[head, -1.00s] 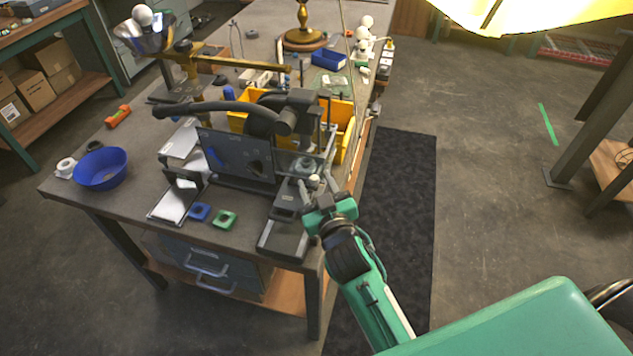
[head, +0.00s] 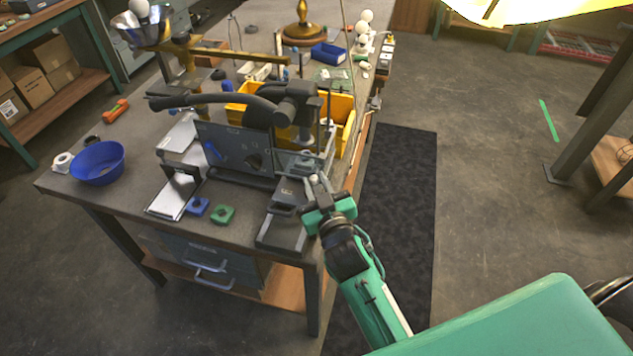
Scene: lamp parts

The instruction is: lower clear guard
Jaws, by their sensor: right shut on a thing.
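The clear guard (head: 298,161) is a see-through panel on the right side of the dark bench machine (head: 236,148). It stands roughly upright above the machine's grey base (head: 282,232). My right gripper (head: 316,184) is at the guard's lower right edge, over the table's right side. Its fingers are shut on a small pale knob (head: 314,180) that seems to belong to the guard. The exact contact is too small to see clearly. My left gripper is not in view.
Yellow bins (head: 340,112) stand close behind the machine. A dark curved arm (head: 215,98) reaches across above it. Blue (head: 197,207) and green (head: 222,214) blocks lie in front. A blue bowl (head: 97,163) stands at the left. The floor mat (head: 398,220) right of the table is clear.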

